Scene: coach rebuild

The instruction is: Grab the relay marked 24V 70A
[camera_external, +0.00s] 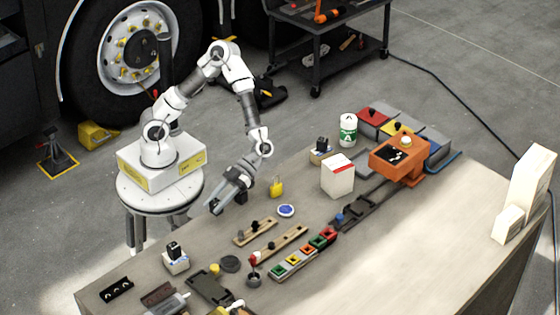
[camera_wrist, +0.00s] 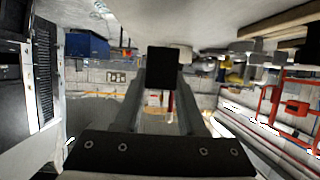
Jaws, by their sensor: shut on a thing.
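My gripper (camera_external: 224,200) is above the near left edge of the workbench. In the wrist view its two grey fingers are shut on a small black block (camera_wrist: 170,68), held at the fingertips. The block looks like a relay, but no marking can be read on the face that shows. In the external view the gripper mostly hides it. Two similar black blocks stand in pale holders on the bench: one at the front left (camera_external: 173,248) and one farther back (camera_external: 322,144). Their markings are too small to read.
The bench (camera_external: 420,240) holds wooden strips (camera_external: 278,243), a row of coloured switches (camera_external: 303,253), a yellow padlock (camera_external: 276,186), a white box (camera_external: 338,175) and an orange device (camera_external: 399,157). The bench's right half is mostly clear. A truck wheel (camera_external: 140,50) is behind my arm.

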